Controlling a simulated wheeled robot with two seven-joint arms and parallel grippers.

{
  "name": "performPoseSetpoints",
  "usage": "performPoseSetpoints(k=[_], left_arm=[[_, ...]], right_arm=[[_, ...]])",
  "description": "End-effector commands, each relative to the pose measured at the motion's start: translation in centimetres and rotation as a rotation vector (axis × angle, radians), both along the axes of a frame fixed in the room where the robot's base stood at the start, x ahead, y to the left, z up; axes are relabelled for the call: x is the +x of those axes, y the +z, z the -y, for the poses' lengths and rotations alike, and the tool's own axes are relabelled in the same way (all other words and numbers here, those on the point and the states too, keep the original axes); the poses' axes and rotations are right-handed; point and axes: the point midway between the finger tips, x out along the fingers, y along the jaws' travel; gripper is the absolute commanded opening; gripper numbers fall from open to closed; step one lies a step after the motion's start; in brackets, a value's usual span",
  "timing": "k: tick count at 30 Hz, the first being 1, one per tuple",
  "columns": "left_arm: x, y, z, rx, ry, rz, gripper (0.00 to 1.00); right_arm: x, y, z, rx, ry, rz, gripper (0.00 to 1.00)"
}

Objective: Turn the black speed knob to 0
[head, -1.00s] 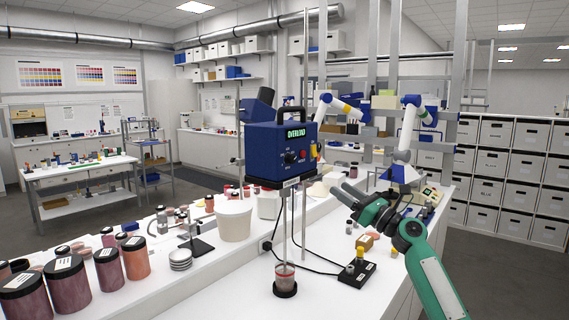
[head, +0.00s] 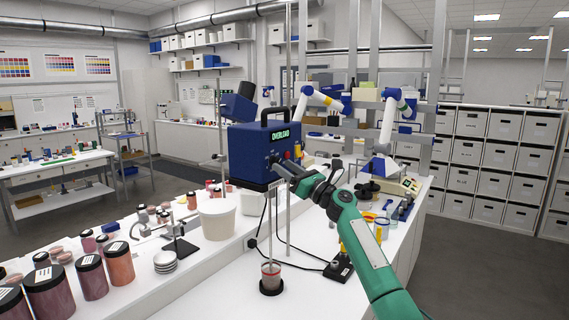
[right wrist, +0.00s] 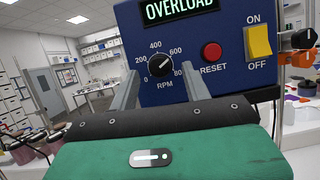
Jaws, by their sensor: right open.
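The black speed knob (right wrist: 160,65) sits on the front of the blue stirrer box (head: 256,146), on a dial marked from 0 to 800 RPM. Its white mark seems to point up and right, between 400 and 600. The display (right wrist: 180,10) reads OVERLOAD. My right gripper (right wrist: 161,78) is open in the right wrist view, one finger on each side of the knob's lower part. I cannot tell whether the fingers touch it. In the head view, my right gripper (head: 284,170) is at the box front and hides the knob. My left gripper is not in view.
A red RESET button (right wrist: 211,52) and a yellow ON/OFF switch (right wrist: 259,41) are right of the knob. A small cup (head: 271,270) stands below the box. A black block (head: 339,270) with cables lies on the white bench. Jars (head: 89,276) stand at left.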

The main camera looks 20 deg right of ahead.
Motion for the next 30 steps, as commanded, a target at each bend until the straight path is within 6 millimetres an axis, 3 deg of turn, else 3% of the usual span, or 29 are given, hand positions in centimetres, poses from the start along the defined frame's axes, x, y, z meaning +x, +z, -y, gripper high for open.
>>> performPoseSetpoints(k=[13, 20, 30], left_arm=[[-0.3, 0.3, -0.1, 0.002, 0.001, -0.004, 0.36], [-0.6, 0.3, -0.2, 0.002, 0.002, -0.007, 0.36], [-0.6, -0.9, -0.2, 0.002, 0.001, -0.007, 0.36]], right_arm=[[0.7, 0.3, -0.6, 0.000, 0.001, 0.000, 0.49], [0.7, 0.3, -0.6, 0.000, 0.001, 0.000, 0.05], [0.8, 0.0, -0.6, -0.031, 0.001, 0.024, 0.04]])
